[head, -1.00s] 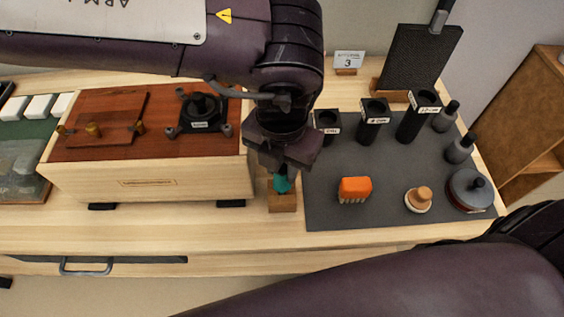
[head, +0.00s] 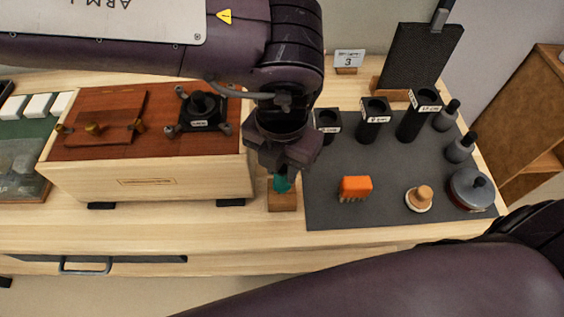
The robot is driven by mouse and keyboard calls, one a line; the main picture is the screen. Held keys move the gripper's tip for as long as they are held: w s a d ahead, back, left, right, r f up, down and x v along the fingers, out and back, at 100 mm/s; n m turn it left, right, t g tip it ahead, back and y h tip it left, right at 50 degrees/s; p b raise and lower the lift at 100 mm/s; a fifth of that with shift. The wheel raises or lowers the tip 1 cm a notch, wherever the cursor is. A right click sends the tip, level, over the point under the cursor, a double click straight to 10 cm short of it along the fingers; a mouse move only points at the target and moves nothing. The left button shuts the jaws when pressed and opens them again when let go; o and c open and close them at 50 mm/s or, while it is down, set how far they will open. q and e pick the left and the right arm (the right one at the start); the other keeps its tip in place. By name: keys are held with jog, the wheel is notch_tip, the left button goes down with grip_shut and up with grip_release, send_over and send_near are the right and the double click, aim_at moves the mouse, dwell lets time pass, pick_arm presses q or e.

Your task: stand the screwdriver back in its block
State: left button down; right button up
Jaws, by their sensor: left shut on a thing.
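The screwdriver (head: 282,184) shows only as a teal handle below my left gripper (head: 282,172). My left gripper points down and is shut on the handle. The small wooden block (head: 283,202) stands on the table directly under the handle, in front of the gripper. The shaft is not visible, and I cannot tell how deep it sits in the block. The handle looks close to upright. My right arm crosses the lower right of the view, and its gripper is out of the picture.
A wooden box (head: 150,180) with a red-brown top stands close left of the block. A dark mat (head: 330,213) lies right, holding black cups (head: 374,125), an orange brush (head: 355,188), a wooden-knobbed piece (head: 420,197) and a round weight (head: 470,188). The table front is clear.

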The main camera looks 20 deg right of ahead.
pick_arm(q)
jog(key=shift+f+b, duration=0.45)
jog(key=shift+f, duration=0.2)
pick_arm(e)
jog(key=shift+f, duration=0.5)
pick_arm(q)
jog(key=c, duration=1.1)
grip_release()
notch_tip(320, 180, up, 8)
jog(key=shift+f, duration=0.1)
pick_arm(e)
jog(key=shift+w+a+r, duration=0.1)
jog(key=shift+w+r, duration=0.1)
jog(key=shift+w, duration=0.3)
jog(key=shift+w+a+r, duration=0.1)
jog(key=shift+w+r, duration=0.1)
jog(key=shift+w, duration=0.25)
